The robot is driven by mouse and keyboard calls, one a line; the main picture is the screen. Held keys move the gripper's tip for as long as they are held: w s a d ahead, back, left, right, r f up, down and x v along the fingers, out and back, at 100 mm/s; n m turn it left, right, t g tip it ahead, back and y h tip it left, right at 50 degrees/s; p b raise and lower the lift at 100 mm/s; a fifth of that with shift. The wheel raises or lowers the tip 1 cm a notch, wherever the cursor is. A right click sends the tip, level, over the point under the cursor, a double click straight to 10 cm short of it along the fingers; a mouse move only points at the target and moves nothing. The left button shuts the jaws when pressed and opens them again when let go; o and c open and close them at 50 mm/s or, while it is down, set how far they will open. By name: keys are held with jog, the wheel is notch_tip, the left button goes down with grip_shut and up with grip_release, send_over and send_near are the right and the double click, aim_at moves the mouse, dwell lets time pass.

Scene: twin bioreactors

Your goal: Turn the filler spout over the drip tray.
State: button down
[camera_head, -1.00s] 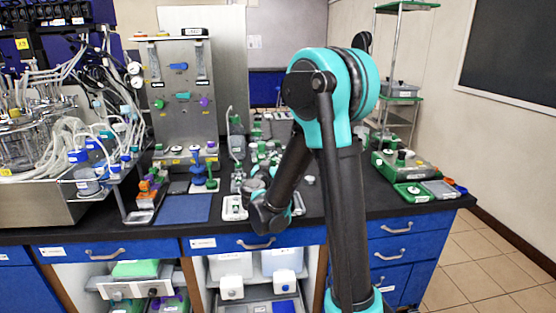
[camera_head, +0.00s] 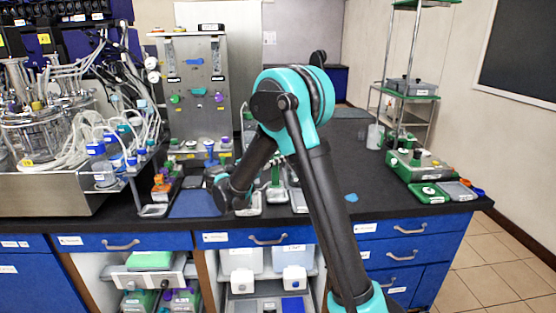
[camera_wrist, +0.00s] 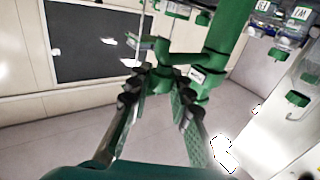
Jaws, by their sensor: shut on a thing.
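In the wrist view a green upright column (camera_wrist: 228,35) carries a green spout arm (camera_wrist: 182,58) reaching left, with a small white label below it. I take this for the filler and its spout. My gripper (camera_wrist: 160,84) has its dark fingertips on either side of a green piece at the left end of the spout arm and is shut on it. In the head view a green stand (camera_head: 277,190) shows partly behind my arm. My fingers are hidden there. Pale trays stand at its foot; I cannot tell which is the drip tray.
The steel valve panel (camera_head: 198,90) stands at the back, with a blue mat (camera_head: 197,204) in front. Tubing and glass vessels (camera_head: 35,130) crowd the left. A green rack (camera_head: 418,168) stands at the right. The black bench top (camera_head: 350,165) is mostly clear right of my arm.

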dwell(0.3)
jog(key=c, duration=1.3)
grip_release()
jog(key=shift+c, duration=0.2)
jog(key=shift+a, duration=0.15)
jog(key=v, duration=1.2)
jog(key=shift+r, duration=0.1)
